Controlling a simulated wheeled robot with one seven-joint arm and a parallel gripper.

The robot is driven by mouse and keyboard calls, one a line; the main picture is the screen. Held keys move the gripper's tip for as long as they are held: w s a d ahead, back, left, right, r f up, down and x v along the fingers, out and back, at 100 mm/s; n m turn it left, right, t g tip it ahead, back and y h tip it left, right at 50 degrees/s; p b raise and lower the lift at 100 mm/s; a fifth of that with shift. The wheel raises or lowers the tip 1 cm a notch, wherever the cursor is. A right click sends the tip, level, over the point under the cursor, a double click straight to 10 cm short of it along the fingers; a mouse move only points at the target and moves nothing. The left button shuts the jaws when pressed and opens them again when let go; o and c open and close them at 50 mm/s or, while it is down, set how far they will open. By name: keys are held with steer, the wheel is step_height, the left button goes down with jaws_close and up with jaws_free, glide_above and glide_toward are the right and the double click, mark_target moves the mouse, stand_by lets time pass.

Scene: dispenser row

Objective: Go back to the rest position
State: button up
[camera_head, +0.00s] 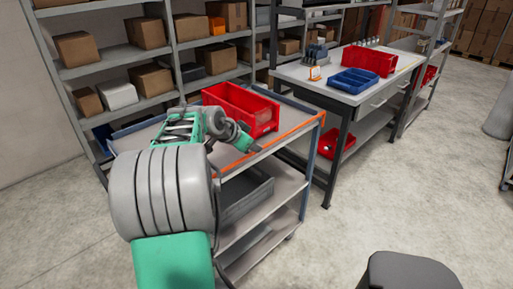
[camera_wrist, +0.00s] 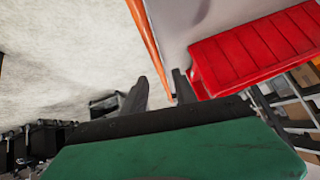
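My arm reaches out over the grey cart (camera_head: 290,188), above its top shelf with the orange front edge. My gripper (camera_head: 256,149) is near that orange edge, in front of the red bin (camera_head: 243,108) on the cart. In the wrist view the two dark fingers of my gripper (camera_wrist: 161,74) stand apart with nothing between them. The red bin (camera_wrist: 258,45) shows there to the right of the fingers, apart from them. The orange edge (camera_wrist: 147,35) runs just beyond the fingertips.
A workbench (camera_head: 347,84) with a blue tray (camera_head: 354,80) and another red bin (camera_head: 369,60) stands right of the cart. Shelves with cardboard boxes (camera_head: 147,33) line the back.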

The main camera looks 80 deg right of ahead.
stand_by(0.4)
steer(key=w+a+n+t, duration=0.3)
steer(key=w+a+n, duration=0.2)
steer(key=w+a, duration=0.6)
steer(key=w+a+n+t+y+p, duration=0.1)
steer(key=w+a+n+t+y, duration=0.2)
steer(key=w+a+n, duration=0.9)
steer(key=s+a+f+n+y, duration=0.1)
steer(key=a+n+y, duration=0.1)
steer(key=a, duration=0.9)
steer(key=s+a+f+n+y+p, duration=0.1)
steer(key=a+n, duration=0.2)
steer(key=a, duration=0.9)
steer(key=s+a+f+n+y, duration=0.1)
steer(key=a+n+y, duration=0.1)
steer(key=a, duration=1)
steer(key=shift+f+n+t+y, duration=0.2)
steer(key=shift+n+t+y, duration=0.1)
steer(key=shift+n, duration=0.4)
